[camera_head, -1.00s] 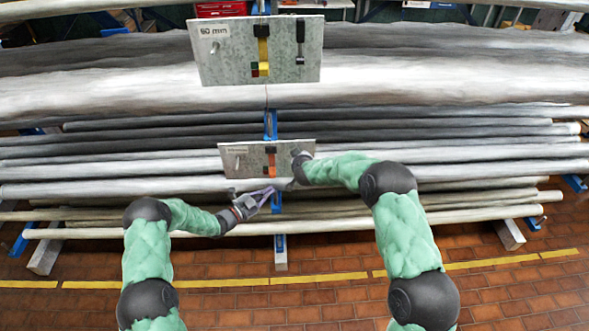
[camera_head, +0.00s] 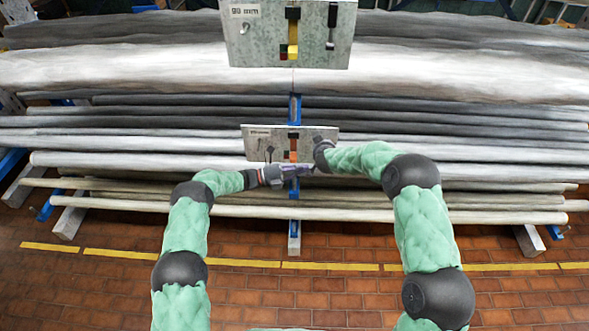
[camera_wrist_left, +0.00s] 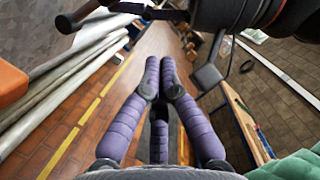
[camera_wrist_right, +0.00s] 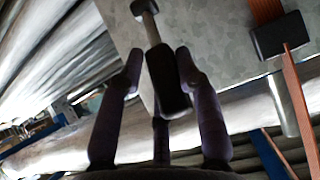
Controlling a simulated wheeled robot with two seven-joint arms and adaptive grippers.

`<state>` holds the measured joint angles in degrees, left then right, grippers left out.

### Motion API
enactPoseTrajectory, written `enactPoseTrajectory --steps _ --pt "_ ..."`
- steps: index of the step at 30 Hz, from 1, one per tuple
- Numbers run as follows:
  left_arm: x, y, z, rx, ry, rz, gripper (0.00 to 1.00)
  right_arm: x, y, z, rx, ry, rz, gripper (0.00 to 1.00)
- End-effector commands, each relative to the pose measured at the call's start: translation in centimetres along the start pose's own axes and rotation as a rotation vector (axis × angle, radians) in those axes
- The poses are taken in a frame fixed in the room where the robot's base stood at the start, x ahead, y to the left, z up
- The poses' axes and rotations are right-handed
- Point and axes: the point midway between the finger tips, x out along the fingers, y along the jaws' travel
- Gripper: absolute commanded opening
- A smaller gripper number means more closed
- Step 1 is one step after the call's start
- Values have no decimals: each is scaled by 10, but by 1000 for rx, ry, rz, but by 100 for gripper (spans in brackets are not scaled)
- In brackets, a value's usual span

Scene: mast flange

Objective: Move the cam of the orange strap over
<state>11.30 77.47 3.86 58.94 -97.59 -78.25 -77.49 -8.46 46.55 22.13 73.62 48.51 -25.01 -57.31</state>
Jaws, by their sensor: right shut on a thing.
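The orange strap (camera_head: 293,145) runs down the middle of the lower grey plate (camera_head: 256,134). In the right wrist view the strap (camera_wrist_right: 266,10) passes through a black block (camera_wrist_right: 281,36), which may be its cam. My right gripper (camera_head: 318,156) is at the plate's right side, partly hidden by its arm. In the right wrist view my right gripper (camera_wrist_right: 159,68) is shut on a dark handle (camera_wrist_right: 172,92) with a metal rod (camera_wrist_right: 150,25). My left gripper (camera_head: 308,170) is below the plate. In the left wrist view its fingertips (camera_wrist_left: 161,62) are together, with nothing between them.
A larger upper plate (camera_head: 265,45), marked 90 mm, carries a yellow strap (camera_head: 293,35). Long grey poles (camera_head: 120,160) lie across the blue rack behind and below. A black lever (camera_wrist_left: 90,14) and an orange edge (camera_wrist_left: 10,82) are close to my left wrist. The brick floor is free.

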Motion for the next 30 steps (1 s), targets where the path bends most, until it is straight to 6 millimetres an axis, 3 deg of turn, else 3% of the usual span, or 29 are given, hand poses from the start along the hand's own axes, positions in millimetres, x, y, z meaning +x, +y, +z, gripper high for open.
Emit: enactPoseTrajectory --steps 8,12,18,30 --pt "54 0 -1 -2 2 -2 0 0 0 1 4 -1 1 0" --pt "55 0 21 2 -1 0 0 0 1 1 4 -2 1 0" --pt "58 1 34 -1 -1 0 0 0 0 1 4 -1 1 0" --pt "59 0 39 -3 -1 0 0 0 1 1 4 -1 1 0"
